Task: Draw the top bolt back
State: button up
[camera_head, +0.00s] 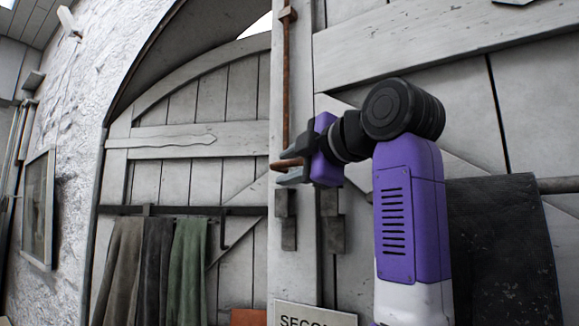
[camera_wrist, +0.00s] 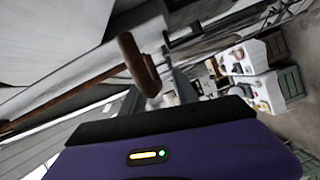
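The top bolt is a rusty rod (camera_head: 286,85) standing upright along the edge of the right door leaf. It ends at the bottom in a rusty handle (camera_head: 284,166) that juts out sideways. My gripper (camera_head: 287,163) is at this handle, with one grey finger above it and one below. In the wrist view the brown handle (camera_wrist: 138,62) lies in front of my gripper, with a grey finger (camera_wrist: 183,86) close to its right. Whether the fingers press on the handle cannot be told. The rod's upper end is out of view.
Grey bolt hardware (camera_head: 286,219) sits below the handle. Cloths (camera_head: 157,255) hang from a rail on the left leaf, and a dark cloth (camera_head: 505,250) hangs at right. A sign (camera_head: 315,316) stands low in front. Crates (camera_wrist: 291,83) show far off in the wrist view.

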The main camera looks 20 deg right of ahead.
jog(key=b+v, duration=0.2)
jog(key=v, duration=0.5)
jog(key=shift+s+b, duration=0.35)
jog(key=shift+s, duration=0.05)
